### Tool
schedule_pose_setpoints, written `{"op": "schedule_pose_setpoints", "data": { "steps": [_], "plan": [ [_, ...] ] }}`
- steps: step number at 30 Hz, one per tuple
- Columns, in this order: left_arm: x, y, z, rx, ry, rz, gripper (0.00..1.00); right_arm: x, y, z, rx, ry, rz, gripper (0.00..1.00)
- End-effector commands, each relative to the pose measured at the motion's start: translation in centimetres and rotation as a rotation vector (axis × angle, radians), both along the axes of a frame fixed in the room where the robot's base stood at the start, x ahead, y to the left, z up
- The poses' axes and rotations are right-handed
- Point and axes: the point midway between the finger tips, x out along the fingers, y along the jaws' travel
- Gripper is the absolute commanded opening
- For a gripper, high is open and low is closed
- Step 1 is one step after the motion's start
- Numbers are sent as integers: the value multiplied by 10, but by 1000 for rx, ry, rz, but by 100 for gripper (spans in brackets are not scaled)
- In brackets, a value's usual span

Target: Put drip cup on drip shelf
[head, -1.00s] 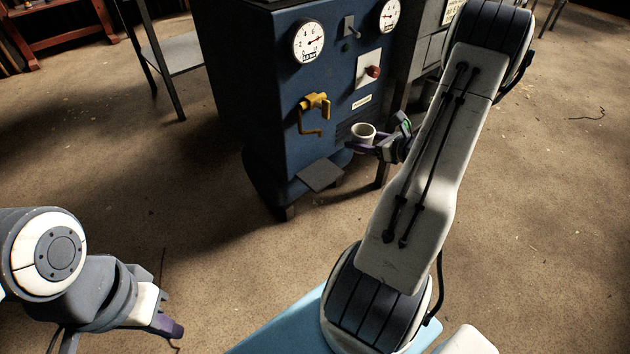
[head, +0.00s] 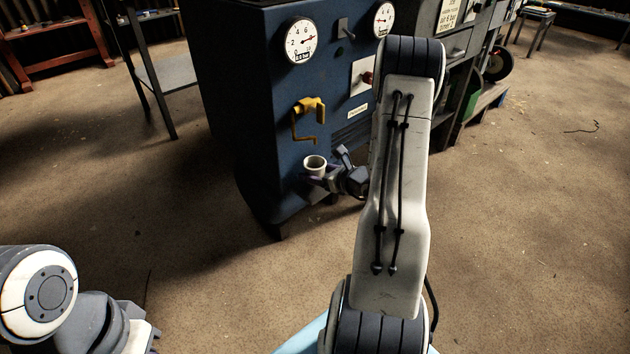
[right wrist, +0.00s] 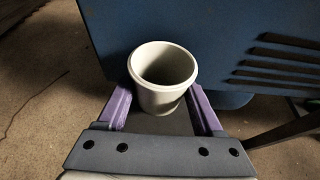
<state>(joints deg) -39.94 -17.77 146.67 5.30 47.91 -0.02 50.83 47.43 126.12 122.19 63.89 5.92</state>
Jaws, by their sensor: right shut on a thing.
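The drip cup (head: 315,165) is a small white, open-topped cup, held upright in front of the blue cabinet, below the yellow tap. It also shows in the right wrist view (right wrist: 162,80), between the two purple fingers. My right gripper (head: 320,180) is shut on the cup. The drip shelf cannot be clearly made out in the head view, where the cup and gripper cover the low front of the cabinet. In the right wrist view a dark grey surface lies below the cup; I cannot tell whether it is the shelf. My left gripper's fingers are out of view.
The blue cabinet (head: 255,120) has gauges, a yellow tap (head: 309,110) and vent slots (right wrist: 280,62). A grey side table (head: 172,82) stands to its left, and a bench with drawers to its right. The floor (head: 180,230) in front is open.

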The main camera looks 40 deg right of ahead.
Motion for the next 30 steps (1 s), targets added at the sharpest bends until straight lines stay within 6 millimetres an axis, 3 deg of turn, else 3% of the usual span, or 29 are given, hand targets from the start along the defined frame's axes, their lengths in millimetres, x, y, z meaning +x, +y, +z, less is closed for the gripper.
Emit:
{"op": "schedule_pose_setpoints", "data": {
  "steps": [1,3,14,15,17,30],
  "plan": [
    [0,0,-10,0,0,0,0,0,0,-14,1,0,0,3],
    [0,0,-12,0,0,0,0,0,0,-18,0,0,0,3],
    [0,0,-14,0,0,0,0,0,-1,-20,-1,-1,-1,3],
    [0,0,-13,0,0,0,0,0,-1,-18,-1,0,-1,80],
    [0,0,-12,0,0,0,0,0,-1,-18,-1,0,0,98],
    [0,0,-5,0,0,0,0,-6,-2,-10,0,0,-3,98]
  ]
}}
